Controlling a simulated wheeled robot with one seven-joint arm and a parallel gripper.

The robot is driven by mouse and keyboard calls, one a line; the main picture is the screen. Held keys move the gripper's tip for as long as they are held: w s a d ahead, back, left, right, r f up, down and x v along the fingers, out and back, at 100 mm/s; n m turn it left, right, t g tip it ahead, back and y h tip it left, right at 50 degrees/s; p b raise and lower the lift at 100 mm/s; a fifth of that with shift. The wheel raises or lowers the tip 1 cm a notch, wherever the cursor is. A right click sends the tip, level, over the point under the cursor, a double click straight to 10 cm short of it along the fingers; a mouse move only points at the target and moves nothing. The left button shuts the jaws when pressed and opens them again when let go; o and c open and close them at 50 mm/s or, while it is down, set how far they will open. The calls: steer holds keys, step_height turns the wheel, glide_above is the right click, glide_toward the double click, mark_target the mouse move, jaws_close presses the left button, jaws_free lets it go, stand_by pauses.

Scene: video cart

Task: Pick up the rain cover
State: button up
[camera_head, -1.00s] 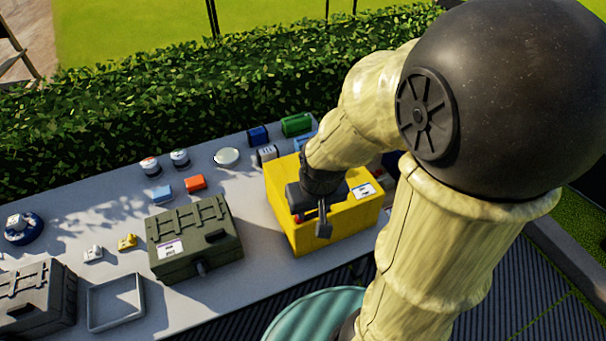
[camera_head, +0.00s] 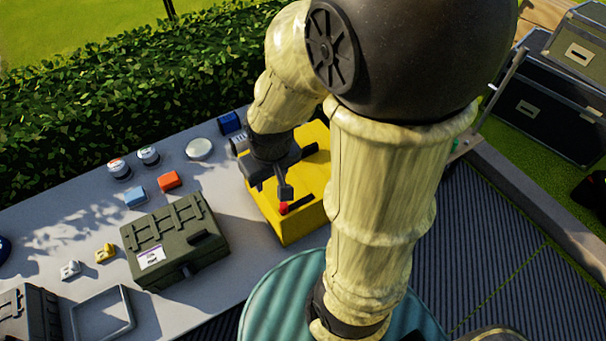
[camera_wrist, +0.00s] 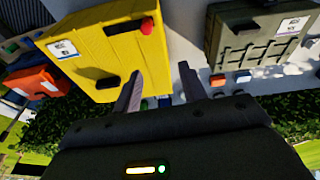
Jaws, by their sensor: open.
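I cannot tell which thing is the rain cover; the labels are too small to read. A yellow box (camera_head: 308,215) with a black handle and a red knob stands on the grey table, partly hidden by my arm. It also fills the upper left of the wrist view (camera_wrist: 85,68). My gripper (camera_head: 270,181) is over the left part of this box in the head view. In the wrist view its two fingers (camera_wrist: 160,72) are apart with nothing between them, beside the box's edge. An orange item with a white label (camera_wrist: 38,82) lies beyond the box.
A dark green case (camera_head: 175,240) stands left of the yellow box; it also shows in the wrist view (camera_wrist: 262,48). Small blue (camera_head: 136,197) and orange (camera_head: 169,181) blocks, a white disc (camera_head: 199,149) and an empty grey tray (camera_head: 103,313) share the table. A hedge (camera_head: 100,115) runs behind.

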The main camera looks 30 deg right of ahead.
steer(key=w+d+r+n+g+h+p, duration=0.1)
steer(key=w+d+r+n+h+p, duration=0.1)
steer(key=w+n, duration=0.4)
steer(key=w+d+r+n+g+h+p, duration=0.1)
steer(key=w+d+r+n+h+p, duration=0.1)
steer(key=w+n, duration=0.4)
steer(key=d+r+n+p, duration=0.1)
steer(key=d+n+p, duration=0.1)
steer(key=n, duration=0.3)
steer(key=shift+d+n+p, duration=0.25)
steer(key=shift+n+p, duration=0.05)
glide_above(302, 177)
steer(key=w, duration=0.6)
step_height(302, 177, down, 11)
steer(key=shift+f, duration=0.1)
steer(key=shift+p+x, duration=0.4)
steer(key=shift+x, duration=2.25)
steer(key=shift+a, duration=0.1)
